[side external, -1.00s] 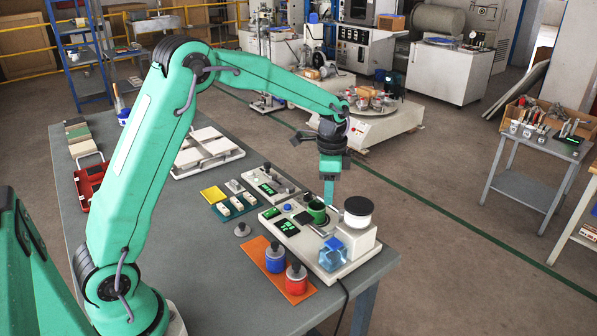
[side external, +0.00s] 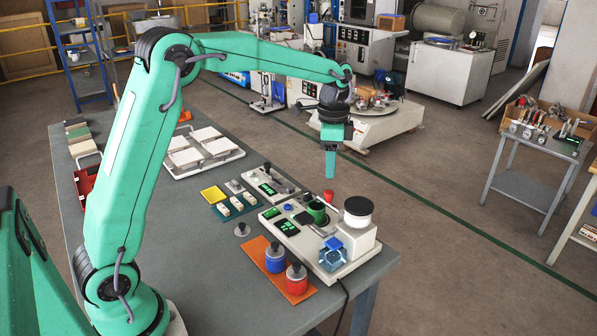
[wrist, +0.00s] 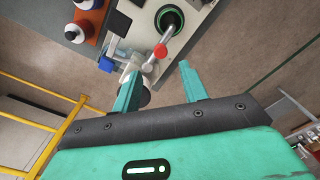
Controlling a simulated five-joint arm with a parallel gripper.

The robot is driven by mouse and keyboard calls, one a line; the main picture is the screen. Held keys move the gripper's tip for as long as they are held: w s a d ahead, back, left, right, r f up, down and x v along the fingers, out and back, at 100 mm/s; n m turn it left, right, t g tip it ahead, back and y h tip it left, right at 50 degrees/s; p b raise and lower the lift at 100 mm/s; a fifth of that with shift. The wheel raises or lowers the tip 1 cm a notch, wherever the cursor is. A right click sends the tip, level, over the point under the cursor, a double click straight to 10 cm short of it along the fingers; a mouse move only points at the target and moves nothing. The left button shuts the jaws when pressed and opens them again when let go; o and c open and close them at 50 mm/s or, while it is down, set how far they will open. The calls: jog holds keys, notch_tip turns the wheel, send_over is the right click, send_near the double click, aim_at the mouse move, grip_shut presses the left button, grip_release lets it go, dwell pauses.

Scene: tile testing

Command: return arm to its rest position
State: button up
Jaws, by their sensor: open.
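My gripper (side external: 330,168) hangs pointing down above the white tester on the bench, clear of it. In the wrist view its two green fingers (wrist: 160,70) are spread apart with nothing held between them. My arm is bent at the elbow, with the forearm reaching out to the right. Below the gripper is the tester (side external: 310,250) with a green cup (side external: 316,211), a lever with a red knob (side external: 328,197) and a blue part at its front (side external: 333,255). The red knob also shows in the wrist view (wrist: 160,51), beyond the fingers.
An orange mat (side external: 268,252) bears a blue jar (side external: 275,259) and a red jar (side external: 296,279). A white tray of tiles (side external: 201,150) and a red case (side external: 86,181) lie farther back on the grey bench (side external: 225,290). The air around the raised gripper is free.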

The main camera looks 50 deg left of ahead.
jog(key=shift+r, duration=0.2)
jog(key=s+d+r+n+t, duration=0.1)
jog(key=s+r+n, duration=0.1)
jog(key=s+r, duration=0.3)
jog(key=s+d+r+n+t, duration=0.1)
jog(key=s+r+n+t, duration=0.1)
jog(key=s, duration=0.6)
jog(key=s+f+n+t, duration=0.2)
jog(key=s+n, duration=0.2)
jog(key=s, duration=1)
jog(key=shift+s+d+f+n+t, duration=0.25)
jog(key=shift+d+f+n+t, duration=0.05)
jog(key=shift+d+n, duration=0.1)
